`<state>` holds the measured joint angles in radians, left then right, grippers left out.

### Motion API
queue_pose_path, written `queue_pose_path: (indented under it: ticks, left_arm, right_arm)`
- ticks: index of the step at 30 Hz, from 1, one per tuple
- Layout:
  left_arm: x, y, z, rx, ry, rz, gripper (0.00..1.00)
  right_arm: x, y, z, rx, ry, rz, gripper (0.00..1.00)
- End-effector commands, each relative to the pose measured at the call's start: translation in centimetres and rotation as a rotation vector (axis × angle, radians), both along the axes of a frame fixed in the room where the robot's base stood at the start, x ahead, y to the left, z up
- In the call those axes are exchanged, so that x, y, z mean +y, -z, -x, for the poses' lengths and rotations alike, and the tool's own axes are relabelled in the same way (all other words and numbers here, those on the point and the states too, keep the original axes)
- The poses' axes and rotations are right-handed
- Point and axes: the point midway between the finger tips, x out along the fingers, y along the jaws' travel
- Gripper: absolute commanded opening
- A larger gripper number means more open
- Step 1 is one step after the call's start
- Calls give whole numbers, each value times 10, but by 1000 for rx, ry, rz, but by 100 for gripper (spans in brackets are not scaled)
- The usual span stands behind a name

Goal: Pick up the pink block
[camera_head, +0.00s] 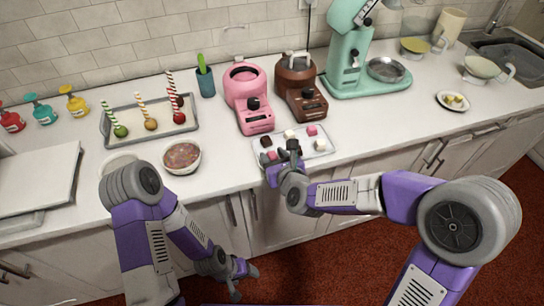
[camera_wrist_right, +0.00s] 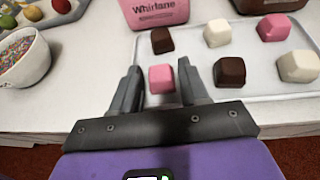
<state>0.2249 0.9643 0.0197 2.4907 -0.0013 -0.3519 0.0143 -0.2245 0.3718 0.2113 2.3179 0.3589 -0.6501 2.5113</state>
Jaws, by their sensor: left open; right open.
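A pink block (camera_wrist_right: 161,78) lies near the front left of a pale tray (camera_wrist_right: 258,84) and shows between the fingers of my right gripper (camera_wrist_right: 158,68) in the right wrist view. The fingers are apart, with one on each side of it; I cannot tell if either touches it. A second pink block (camera_wrist_right: 273,27) lies farther back on the tray; it also shows in the head view (camera_head: 312,130). In the head view my right gripper (camera_head: 283,159) is at the tray's front left edge. My left gripper (camera_head: 238,276) is open and empty, low in front of the counter.
Dark brown blocks (camera_wrist_right: 229,71) and white blocks (camera_wrist_right: 298,66) share the tray, one brown block close to the right finger. A pink machine (camera_head: 247,95) and a brown machine (camera_head: 300,88) stand behind. A bowl of sprinkles (camera_head: 182,157) stands to the left.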

Motion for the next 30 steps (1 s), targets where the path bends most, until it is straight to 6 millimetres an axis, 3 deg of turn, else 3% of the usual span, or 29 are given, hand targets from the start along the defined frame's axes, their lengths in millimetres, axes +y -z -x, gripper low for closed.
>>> queue_pose_path:
  ticks: [6,15,23,30]
  left_arm:
    - [0,0,0,0,0,0,72]
    - [0,0,0,0,0,0,72]
    - [0,-2,0,0,0,0,72]
    - [0,-20,0,0,0,0,72]
  right_arm:
    - [0,0,-1,0,0,1,45]
    - [0,0,-1,0,0,1,3]
    - [0,-6,-1,-2,1,0,2]
    - [0,-51,-1,-6,1,-1,2]
